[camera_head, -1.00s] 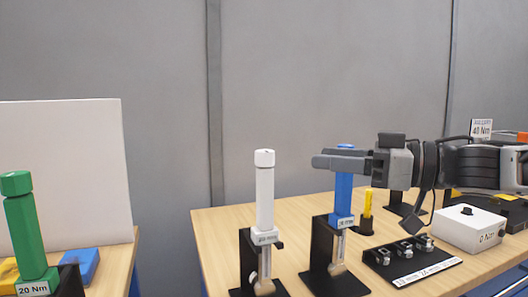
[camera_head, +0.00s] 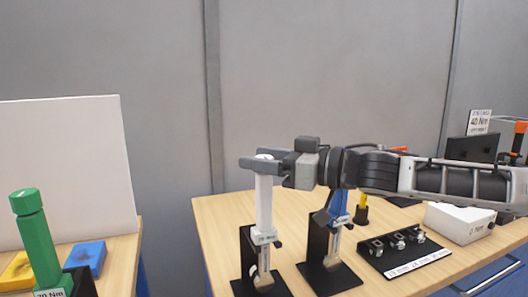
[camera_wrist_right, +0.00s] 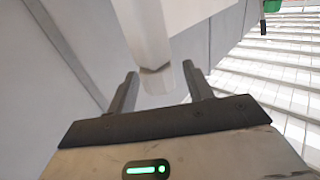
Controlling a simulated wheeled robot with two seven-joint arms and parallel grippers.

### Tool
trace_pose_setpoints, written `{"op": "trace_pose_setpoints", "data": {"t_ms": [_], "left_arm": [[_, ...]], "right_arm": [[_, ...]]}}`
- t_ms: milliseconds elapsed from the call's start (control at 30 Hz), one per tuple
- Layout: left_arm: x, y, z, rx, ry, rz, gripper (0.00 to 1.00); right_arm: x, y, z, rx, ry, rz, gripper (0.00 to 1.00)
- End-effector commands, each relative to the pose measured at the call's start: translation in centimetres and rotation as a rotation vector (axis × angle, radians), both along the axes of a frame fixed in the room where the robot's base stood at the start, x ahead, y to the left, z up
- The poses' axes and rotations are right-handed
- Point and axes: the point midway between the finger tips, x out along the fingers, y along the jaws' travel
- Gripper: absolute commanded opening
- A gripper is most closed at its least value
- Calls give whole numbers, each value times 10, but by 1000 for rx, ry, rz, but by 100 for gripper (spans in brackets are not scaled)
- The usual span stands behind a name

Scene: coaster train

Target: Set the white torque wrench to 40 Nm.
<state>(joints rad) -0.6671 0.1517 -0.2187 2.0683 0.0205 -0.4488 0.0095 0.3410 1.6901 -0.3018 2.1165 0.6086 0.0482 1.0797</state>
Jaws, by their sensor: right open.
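The white torque wrench (camera_head: 264,205) stands upright in a black stand (camera_head: 247,262) near the front left of the right-hand table. My right gripper (camera_head: 258,162) is level with the knob at its top, with the open fingers at the knob's sides. In the right wrist view the white wrench (camera_wrist_right: 148,35) shows between the two spread fingers of the gripper (camera_wrist_right: 160,88). I cannot tell whether a finger touches it. The scale on the wrench is too small to read. A sign (camera_head: 479,121) reading 40 Nm stands at the back right. My left gripper is not in view.
A blue wrench (camera_head: 338,205) in its stand is close on the right, partly behind my right arm. A black rack of sockets (camera_head: 405,253) and a white box (camera_head: 460,223) lie further right. A green wrench (camera_head: 36,240) stands on the left table.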

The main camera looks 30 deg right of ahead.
Motion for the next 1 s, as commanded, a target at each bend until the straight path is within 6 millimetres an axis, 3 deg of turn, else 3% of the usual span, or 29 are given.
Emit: {"op": "trace_pose_setpoints", "data": {"t_ms": [133, 167, 300, 1000], "left_arm": [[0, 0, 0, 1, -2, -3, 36], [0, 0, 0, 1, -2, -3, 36], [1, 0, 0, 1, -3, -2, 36], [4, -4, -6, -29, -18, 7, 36]], "right_arm": [[0, 0, 0, -1, -1, 0, 51], [0, 0, 0, -1, -1, 0, 46], [0, 0, 0, -1, -1, 0, 7], [-1, 1, -3, -1, 0, -138, 6]]}}
